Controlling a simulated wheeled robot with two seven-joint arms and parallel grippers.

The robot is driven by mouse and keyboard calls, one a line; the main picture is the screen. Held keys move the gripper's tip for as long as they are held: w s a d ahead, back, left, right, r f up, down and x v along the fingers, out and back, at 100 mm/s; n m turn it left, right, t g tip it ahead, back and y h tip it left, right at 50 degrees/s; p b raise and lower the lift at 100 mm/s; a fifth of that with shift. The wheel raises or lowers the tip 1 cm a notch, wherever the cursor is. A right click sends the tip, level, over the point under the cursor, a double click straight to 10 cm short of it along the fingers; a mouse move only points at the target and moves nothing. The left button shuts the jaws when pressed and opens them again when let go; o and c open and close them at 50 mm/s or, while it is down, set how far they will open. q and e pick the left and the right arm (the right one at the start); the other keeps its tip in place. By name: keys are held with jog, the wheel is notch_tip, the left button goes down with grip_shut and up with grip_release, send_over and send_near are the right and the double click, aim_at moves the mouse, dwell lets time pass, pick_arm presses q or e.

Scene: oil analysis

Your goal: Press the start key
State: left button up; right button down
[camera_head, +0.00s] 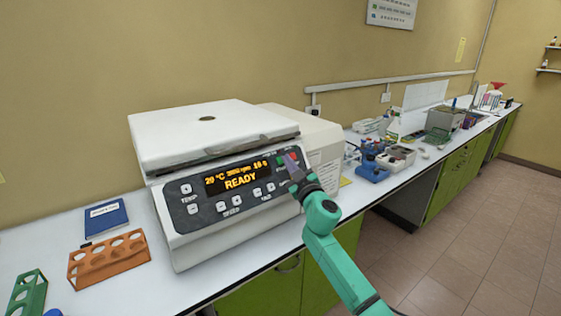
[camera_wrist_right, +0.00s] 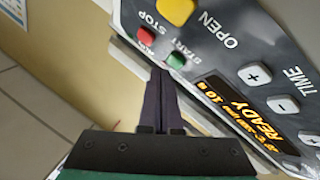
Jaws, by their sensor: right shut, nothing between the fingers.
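The centrifuge (camera_head: 185,245) stands on the bench with its white lid down. Its display (camera_head: 240,178) reads READY in orange. The green start key (camera_wrist_right: 176,60) is on the dark sloped panel, beside the red stop key (camera_wrist_right: 146,34) and near the yellow open key (camera_wrist_right: 175,10). My right gripper (camera_head: 291,169) is shut and empty at the panel's right end. In the right wrist view its fingertips (camera_wrist_right: 161,72) show just beside and below the start key. I cannot tell whether they touch the panel. My left gripper is not in view.
An orange tube rack (camera_head: 108,262), a blue notebook (camera_head: 106,217) and a green rack (camera_head: 27,291) lie left of the centrifuge. Blue equipment (camera_head: 371,170) and other labware stand further right along the bench. The tiled floor (camera_head: 480,220) at right is clear.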

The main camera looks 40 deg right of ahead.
jog(key=shift+f, duration=0.1)
dwell(0.4)
jog(key=shift+w+f+b, duration=0.15)
jog(key=shift+w+b, duration=0.15)
jog(key=shift+w, duration=0.1)
jog(key=shift+w+f+b, duration=0.2)
jog(key=shift+w+b, duration=0.1)
jog(key=shift+b, duration=0.05)
dwell(0.5)
jog(key=shift+s+r, duration=0.1)
jog(key=shift+s+r+p, duration=0.25)
jog(key=shift+s+p, duration=0.05)
jog(key=shift+p, duration=0.3)
jog(key=shift+s+r, duration=0.1)
jog(key=shift+s, duration=0.2)
